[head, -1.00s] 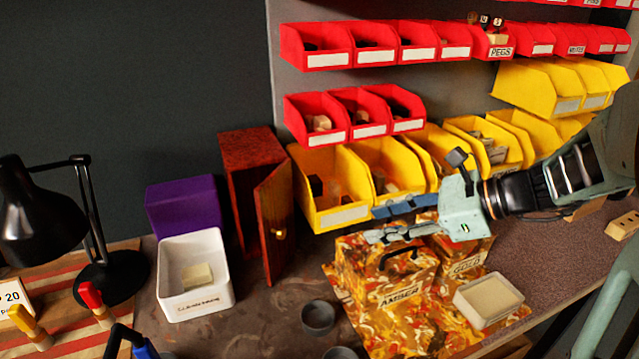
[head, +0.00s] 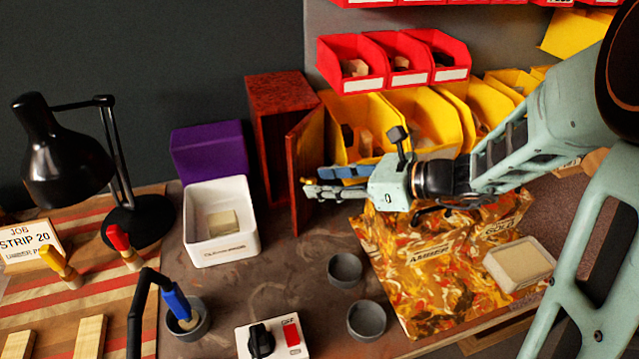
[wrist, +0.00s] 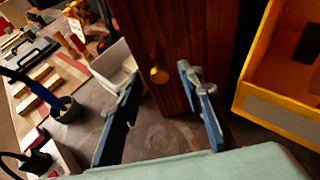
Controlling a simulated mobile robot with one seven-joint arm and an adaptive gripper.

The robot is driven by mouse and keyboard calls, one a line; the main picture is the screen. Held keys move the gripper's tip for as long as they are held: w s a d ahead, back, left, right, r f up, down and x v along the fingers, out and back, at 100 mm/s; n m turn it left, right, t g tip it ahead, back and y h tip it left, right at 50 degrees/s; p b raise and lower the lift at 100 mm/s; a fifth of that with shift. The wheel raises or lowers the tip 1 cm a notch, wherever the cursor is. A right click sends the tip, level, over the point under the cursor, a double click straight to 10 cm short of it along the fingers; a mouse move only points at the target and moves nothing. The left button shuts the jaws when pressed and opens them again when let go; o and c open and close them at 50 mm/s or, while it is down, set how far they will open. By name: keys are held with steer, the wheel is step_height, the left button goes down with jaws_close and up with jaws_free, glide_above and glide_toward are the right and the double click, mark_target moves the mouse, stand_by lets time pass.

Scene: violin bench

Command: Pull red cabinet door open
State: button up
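The red-brown wooden cabinet (head: 280,115) stands against the back wall. Its door (head: 303,135) hangs partly open at the front right. In the wrist view the door (wrist: 180,40) is upright, and its small brass knob (wrist: 158,75) shows between and beyond the fingertips. My gripper (head: 308,181) is open, with its fingers pointing left across the door in the head view.
A white bin (head: 220,250) and a purple box (head: 209,150) are left of the cabinet. Yellow bins (head: 424,107) stand close to the door's right. Some bare bench lies before the door.

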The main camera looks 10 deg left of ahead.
steer(key=shift+x, duration=0.75)
jaws_close()
